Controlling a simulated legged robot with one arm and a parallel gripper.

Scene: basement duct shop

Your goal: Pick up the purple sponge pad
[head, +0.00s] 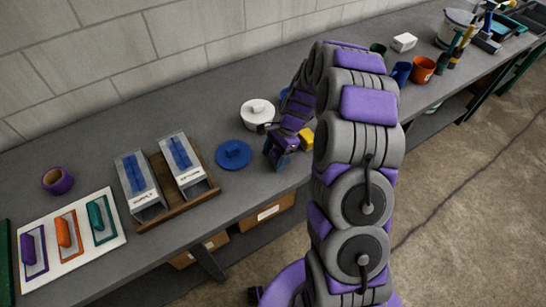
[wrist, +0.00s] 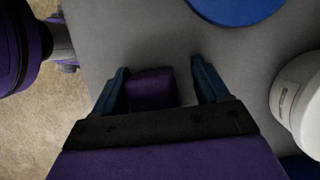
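The purple sponge pad (wrist: 151,88) lies on the grey bench top in the wrist view. My gripper (wrist: 160,72) is open, with its two blue fingers on either side of the pad. The pad sits closer to the left finger, and a wider gap shows at the right finger. Its near part is hidden by the dark gripper body. In the head view my gripper (head: 272,155) is low over the bench, and I cannot make out the pad there.
A blue round lid (head: 233,154) lies left of my gripper. A white lidded pot (head: 257,112) stands behind it. A yellow block (head: 306,138) is close on the right. Two clear-topped boxes (head: 141,187) (head: 184,166) stand on a wooden tray farther left. The bench's front edge is near.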

